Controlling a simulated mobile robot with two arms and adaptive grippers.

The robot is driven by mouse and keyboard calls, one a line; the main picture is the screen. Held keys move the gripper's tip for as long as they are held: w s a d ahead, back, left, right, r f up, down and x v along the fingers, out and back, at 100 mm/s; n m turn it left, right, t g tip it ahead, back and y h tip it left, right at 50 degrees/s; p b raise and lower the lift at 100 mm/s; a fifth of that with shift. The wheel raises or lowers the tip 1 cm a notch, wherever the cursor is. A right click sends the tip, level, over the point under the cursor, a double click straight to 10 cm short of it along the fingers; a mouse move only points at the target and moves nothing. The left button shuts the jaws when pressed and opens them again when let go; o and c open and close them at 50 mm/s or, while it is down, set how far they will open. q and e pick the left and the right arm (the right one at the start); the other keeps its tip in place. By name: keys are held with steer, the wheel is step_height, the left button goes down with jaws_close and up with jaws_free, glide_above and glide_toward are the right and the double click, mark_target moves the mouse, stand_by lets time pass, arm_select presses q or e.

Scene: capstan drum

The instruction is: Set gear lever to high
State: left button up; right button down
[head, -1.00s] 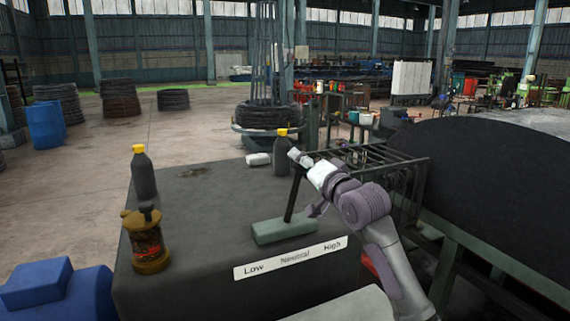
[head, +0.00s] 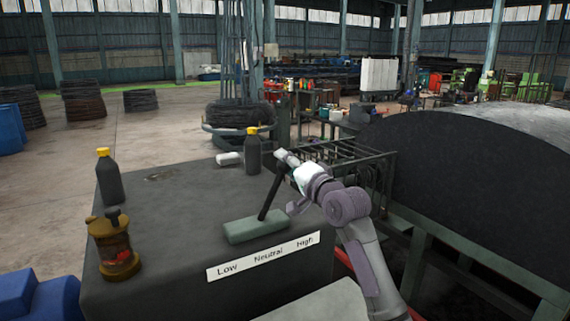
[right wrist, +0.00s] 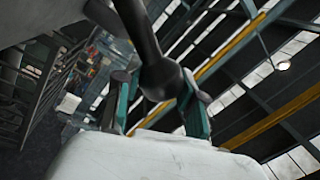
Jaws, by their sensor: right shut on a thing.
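The gear lever (head: 270,196) is a black rod rising from a grey-green base block (head: 257,226) on the dark cabinet top. It leans to the right, towards the "High" end of the white label plate (head: 263,257), which reads Low, Neutral, High from left to right. My right gripper (head: 288,161) is at the lever's upper end. In the right wrist view the lever's dark rounded knob (right wrist: 160,78) sits between the teal fingers of my right gripper (right wrist: 160,98), shut on it. My left gripper is out of view.
A dark bottle with a yellow cap (head: 110,180) and a brass-coloured can (head: 113,248) stand on the cabinet's left side. Another yellow-capped bottle (head: 253,152) stands behind the lever. A large dark drum (head: 480,190) fills the right.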

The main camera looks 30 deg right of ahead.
steer(key=c, duration=1)
jaws_free()
steer(key=shift+f, duration=0.25)
steer(key=o, duration=0.3)
steer(key=shift+d, duration=0.25)
steer(key=shift+s, duration=0.35)
steer(key=s, duration=0.3)
steer(key=s+d, duration=0.1)
steer(key=s, duration=0.3)
steer(key=s+f, duration=0.1)
steer(key=s, duration=0.3)
steer(key=shift+s+d+f, duration=0.1)
steer(key=shift+d, duration=0.05)
